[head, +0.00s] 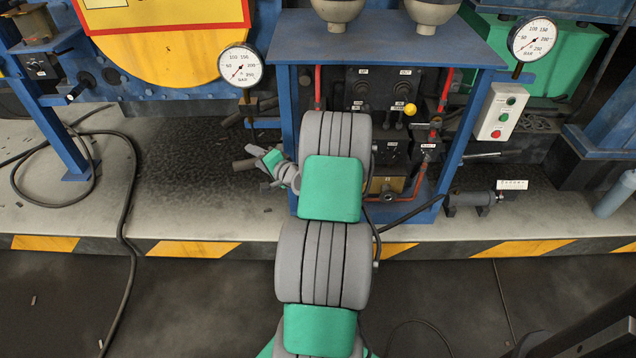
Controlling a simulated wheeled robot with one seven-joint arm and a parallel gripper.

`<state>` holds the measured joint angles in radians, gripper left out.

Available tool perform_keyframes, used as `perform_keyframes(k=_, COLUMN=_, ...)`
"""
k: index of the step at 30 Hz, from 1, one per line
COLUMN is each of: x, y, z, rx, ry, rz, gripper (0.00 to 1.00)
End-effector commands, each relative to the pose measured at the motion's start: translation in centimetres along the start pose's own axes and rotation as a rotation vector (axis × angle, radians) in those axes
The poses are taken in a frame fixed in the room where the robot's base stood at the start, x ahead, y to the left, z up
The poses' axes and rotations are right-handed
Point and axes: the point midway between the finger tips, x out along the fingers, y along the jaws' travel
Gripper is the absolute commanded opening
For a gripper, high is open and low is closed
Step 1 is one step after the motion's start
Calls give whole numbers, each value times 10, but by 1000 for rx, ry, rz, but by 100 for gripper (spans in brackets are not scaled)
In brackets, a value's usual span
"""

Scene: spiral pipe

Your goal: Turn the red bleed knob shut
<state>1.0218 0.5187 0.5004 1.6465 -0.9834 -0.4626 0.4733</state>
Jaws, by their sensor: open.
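A small red part, which may be the bleed knob (425,158), shows just under a white label on the dark panel (398,132) inside the blue frame. It is too small to tell how far it is turned. My arm rises through the middle of the head view and covers the left part of the panel. My gripper (256,155) is at the left of the arm, outside the frame's left post, pointing left. It is open, and nothing shows between its fingers. It is well apart from the red part, with the arm between them.
A yellow ball handle (410,109) and red pipes (443,92) stand by the panel. Dial gauges (240,66) flank the blue frame (286,130). A box with green and red buttons (500,112) hangs right. A dark cylinder (470,200) lies at lower right. Hoses trail left.

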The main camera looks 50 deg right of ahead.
Motion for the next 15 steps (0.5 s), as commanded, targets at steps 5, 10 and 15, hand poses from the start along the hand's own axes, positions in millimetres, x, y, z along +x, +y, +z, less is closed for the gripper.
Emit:
perform_keyframes(k=5, x=-58, y=147, z=-108, rx=383, ry=384, rz=-179, gripper=49)
perform_keyframes(k=10, x=-84, y=175, z=-138, rx=481, ry=500, rz=-243, gripper=49)
perform_keyframes(k=15, x=-61, y=170, z=-152, rx=478, ry=499, rz=-244, gripper=49)
